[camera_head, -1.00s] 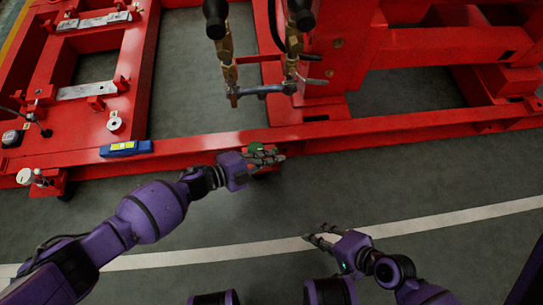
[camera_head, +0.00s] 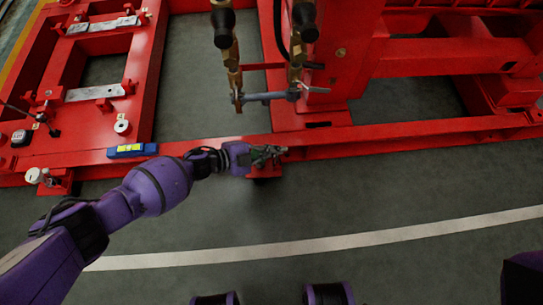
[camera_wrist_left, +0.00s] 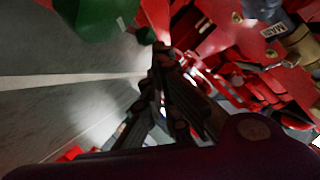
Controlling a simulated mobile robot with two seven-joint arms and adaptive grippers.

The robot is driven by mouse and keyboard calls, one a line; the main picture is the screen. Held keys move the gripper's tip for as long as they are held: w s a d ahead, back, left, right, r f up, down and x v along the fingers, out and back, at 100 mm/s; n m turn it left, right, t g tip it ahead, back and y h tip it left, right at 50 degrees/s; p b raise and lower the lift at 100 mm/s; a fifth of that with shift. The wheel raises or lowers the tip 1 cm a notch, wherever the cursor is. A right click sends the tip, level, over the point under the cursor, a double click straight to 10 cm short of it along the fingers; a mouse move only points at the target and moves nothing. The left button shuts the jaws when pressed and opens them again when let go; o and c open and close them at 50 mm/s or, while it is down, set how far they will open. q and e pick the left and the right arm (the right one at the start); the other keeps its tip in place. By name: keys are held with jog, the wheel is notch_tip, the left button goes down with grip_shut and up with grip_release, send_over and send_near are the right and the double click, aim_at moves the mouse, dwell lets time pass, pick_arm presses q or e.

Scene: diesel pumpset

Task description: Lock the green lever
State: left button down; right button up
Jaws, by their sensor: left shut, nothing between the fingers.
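A green part (camera_wrist_left: 98,16), which I take for the green lever, fills the top left of the left wrist view, close to the camera. In the head view I cannot make the green lever out; my left gripper (camera_head: 281,152) covers that spot on the front edge of the red frame. My left gripper is shut and empty. In the left wrist view its dark fingertips (camera_wrist_left: 163,54) are together beside the green part, to its right and lower. I cannot tell whether they touch it. My right gripper is out of view.
A long red frame beam (camera_head: 400,137) runs across. Two brass-fitted hoses with black tops hang above it, with a grey bar (camera_head: 265,97) between them. A blue and yellow block (camera_head: 132,150) sits on the frame at left. The grey floor (camera_head: 400,200) in front is clear.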

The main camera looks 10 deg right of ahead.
pick_arm(q)
jog(key=shift+w+a+f, duration=0.15)
jog(key=shift+w+f, duration=0.05)
jog(key=shift+w, duration=0.2)
jog(key=v, duration=1.2)
jog(key=shift+a, duration=0.1)
